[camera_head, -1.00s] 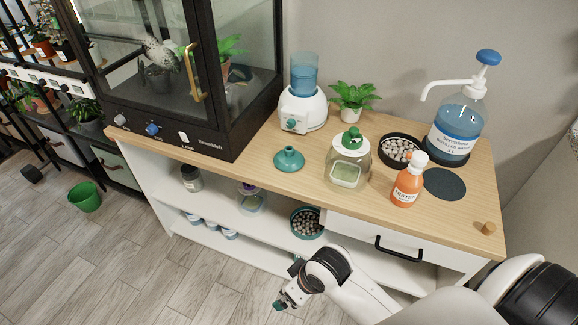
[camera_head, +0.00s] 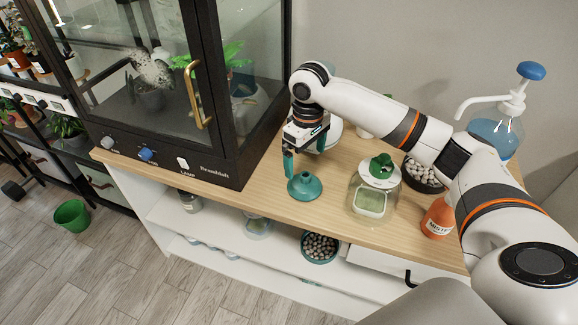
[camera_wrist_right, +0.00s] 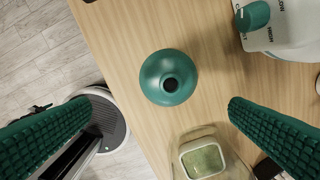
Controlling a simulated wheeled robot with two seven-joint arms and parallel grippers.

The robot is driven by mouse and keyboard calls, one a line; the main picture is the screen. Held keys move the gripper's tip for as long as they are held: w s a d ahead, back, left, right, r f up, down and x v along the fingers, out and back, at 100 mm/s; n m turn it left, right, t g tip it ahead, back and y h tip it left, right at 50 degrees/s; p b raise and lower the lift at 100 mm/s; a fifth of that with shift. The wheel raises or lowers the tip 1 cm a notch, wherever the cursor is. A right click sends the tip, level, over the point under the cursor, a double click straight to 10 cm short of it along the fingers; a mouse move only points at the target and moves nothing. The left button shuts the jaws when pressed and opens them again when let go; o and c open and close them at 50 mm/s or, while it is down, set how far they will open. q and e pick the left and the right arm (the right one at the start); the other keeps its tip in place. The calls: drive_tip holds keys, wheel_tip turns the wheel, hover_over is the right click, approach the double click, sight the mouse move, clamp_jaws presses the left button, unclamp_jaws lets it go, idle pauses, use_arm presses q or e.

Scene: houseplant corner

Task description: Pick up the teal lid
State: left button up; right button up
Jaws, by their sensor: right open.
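The teal lid (camera_head: 304,186) is a round cone-like piece with a knob, lying on the wooden counter near its front edge. It also shows in the right wrist view (camera_wrist_right: 168,78), seen from above with a dark round spot at its centre. My right gripper (camera_head: 304,160) is open and points down just above the lid. In the right wrist view its two green ribbed fingers (camera_wrist_right: 160,130) are wide apart, with the lid between and beyond them. I see nothing between the fingers that touches them. My left gripper is not in view.
A glass jar with a green-knobbed top (camera_head: 372,190) stands right of the lid. The black glass cabinet (camera_head: 215,170) stands close on the left. A white humidifier-like device (camera_wrist_right: 285,25), an orange bottle (camera_head: 438,218) and a bowl of pebbles (camera_head: 422,178) are also on the counter (camera_head: 262,205).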

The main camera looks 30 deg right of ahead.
sight(307, 175)
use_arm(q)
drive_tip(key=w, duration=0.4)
use_arm(e)
drive_tip(key=shift+w+d+f, duration=0.1)
drive_tip(key=shift+w+d, duration=0.4)
drive_tip(key=shift+w, duration=0.3)
drive_tip(key=f, duration=0.2)
drive_tip(key=s+f, duration=0.1)
drive_tip(key=f, duration=0.1)
drive_tip(key=shift+s+f, duration=0.2)
drive_tip(key=shift+f, duration=0.1)
drive_tip(key=shift+w+f, duration=0.15)
drive_tip(key=shift+f, duration=0.2)
wheel_tip(307, 175, down, 3)
drive_tip(key=shift+d+r, duration=0.1)
wheel_tip(307, 175, down, 2)
drive_tip(key=shift+w+f, duration=0.1)
drive_tip(key=shift+w, duration=0.05)
drive_tip(key=shift+f, duration=0.1)
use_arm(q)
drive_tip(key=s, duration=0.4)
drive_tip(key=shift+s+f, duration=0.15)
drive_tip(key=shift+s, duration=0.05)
use_arm(e)
drive_tip(key=c, duration=0.8)
